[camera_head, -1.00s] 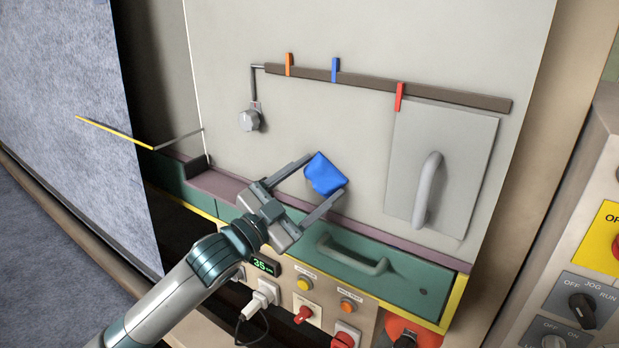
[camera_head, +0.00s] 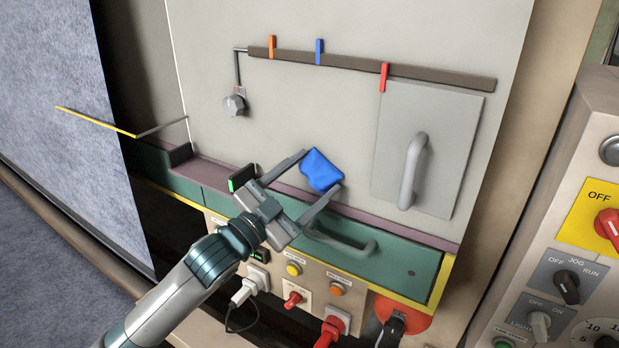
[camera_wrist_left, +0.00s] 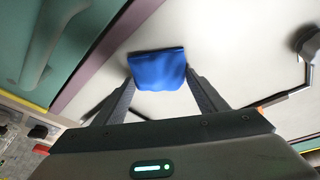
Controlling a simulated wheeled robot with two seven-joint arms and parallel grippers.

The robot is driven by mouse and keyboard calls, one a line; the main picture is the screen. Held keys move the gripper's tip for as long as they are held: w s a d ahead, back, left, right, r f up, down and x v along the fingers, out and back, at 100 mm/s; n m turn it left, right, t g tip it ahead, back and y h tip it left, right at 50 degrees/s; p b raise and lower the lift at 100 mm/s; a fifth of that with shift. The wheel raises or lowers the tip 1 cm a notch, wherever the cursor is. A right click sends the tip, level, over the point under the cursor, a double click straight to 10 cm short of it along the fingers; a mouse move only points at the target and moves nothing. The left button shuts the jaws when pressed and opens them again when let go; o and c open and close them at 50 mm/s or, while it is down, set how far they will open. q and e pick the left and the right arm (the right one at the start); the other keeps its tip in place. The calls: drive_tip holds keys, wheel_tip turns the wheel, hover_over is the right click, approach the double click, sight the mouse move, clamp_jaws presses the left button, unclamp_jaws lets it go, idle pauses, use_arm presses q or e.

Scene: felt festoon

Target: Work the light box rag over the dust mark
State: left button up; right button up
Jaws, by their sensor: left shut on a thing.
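My left gripper (camera_head: 322,171) is shut on the blue rag (camera_head: 318,165), with one finger on each side of it. The rag is in front of the pale upright panel (camera_head: 290,115), low down, just above the mauve ledge. In the left wrist view the rag (camera_wrist_left: 157,70) spans the fingertips of the left gripper (camera_wrist_left: 160,80). I cannot tell whether the rag touches the panel. No dust mark can be made out; the rag may hide it. My right gripper is not in view.
A grey plate with a handle (camera_head: 413,170) is right of the rag. A dark rail (camera_head: 440,82) with coloured clips runs above. A grey knob (camera_head: 234,105) hangs at left. A green drawer (camera_head: 385,255) and switches lie below. The panel between rag and rail is clear.

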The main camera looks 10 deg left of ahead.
use_arm(q)
drive_tip(key=shift+s+d+p, duration=0.25)
drive_tip(key=shift+d+p, duration=0.05)
drive_tip(key=shift+d, duration=0.3)
drive_tip(key=shift+w+a, duration=0.1)
drive_tip(key=shift+a, duration=0.05)
drive_tip(key=shift+a, duration=0.15)
drive_tip(key=shift+w+a, duration=0.2)
drive_tip(key=shift+a, duration=0.25)
drive_tip(key=shift+w+a, duration=0.2)
drive_tip(key=shift+a, duration=0.25)
drive_tip(key=shift+s+d, duration=0.1)
drive_tip(key=shift+d, duration=0.1)
drive_tip(key=shift+s+d+p, duration=0.2)
drive_tip(key=shift+d, duration=0.3)
drive_tip(key=shift+s+d+p, duration=0.2)
drive_tip(key=shift+d, duration=0.3)
drive_tip(key=shift+a, duration=0.1)
